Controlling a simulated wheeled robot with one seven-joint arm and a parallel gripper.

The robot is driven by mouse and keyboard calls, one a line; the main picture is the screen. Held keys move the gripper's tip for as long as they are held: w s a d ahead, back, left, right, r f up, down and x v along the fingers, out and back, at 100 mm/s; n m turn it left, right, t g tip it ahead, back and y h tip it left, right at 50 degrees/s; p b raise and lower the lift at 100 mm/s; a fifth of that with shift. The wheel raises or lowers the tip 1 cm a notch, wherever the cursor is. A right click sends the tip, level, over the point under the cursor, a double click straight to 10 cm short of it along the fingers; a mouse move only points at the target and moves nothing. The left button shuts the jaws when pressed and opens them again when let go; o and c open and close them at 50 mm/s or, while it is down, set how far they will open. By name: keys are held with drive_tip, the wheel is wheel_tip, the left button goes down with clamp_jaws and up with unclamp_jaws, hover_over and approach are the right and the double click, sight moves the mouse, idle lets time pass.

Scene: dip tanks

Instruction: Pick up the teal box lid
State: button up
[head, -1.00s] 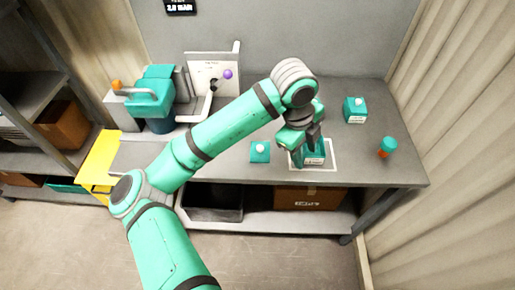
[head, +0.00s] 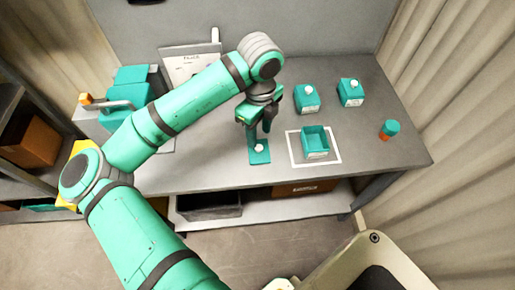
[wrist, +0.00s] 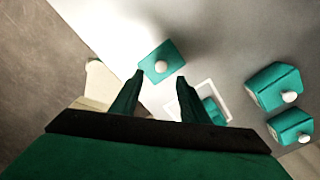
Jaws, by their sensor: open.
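The teal box lid (head: 259,153) lies flat on the grey table near its front edge, with a white round knob (head: 259,148) on top. My gripper (head: 259,131) is open and empty, just above and behind the lid in the head view. In the wrist view the lid (wrist: 162,62) lies beyond the fingertips, its knob between and ahead of the two fingers (wrist: 158,90). An open teal box (head: 315,142) without a lid stands inside a white square outline to the right of the lid.
Two closed teal boxes with white knobs (head: 307,98) (head: 350,92) stand at the back right. A teal-and-orange container (head: 389,130) stands near the right end. A teal machine (head: 127,92) and a white panel (head: 190,64) are at the left. The table's front edge runs close to the lid.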

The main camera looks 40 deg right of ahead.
sight(258, 146)
drive_tip(key=shift+w+f, duration=0.15)
drive_tip(key=shift+f, duration=1.55)
drive_tip(key=shift+w+f, duration=0.15)
drive_tip(key=shift+f, duration=1.5)
drive_tip(key=shift+d, duration=0.1)
clamp_jaws()
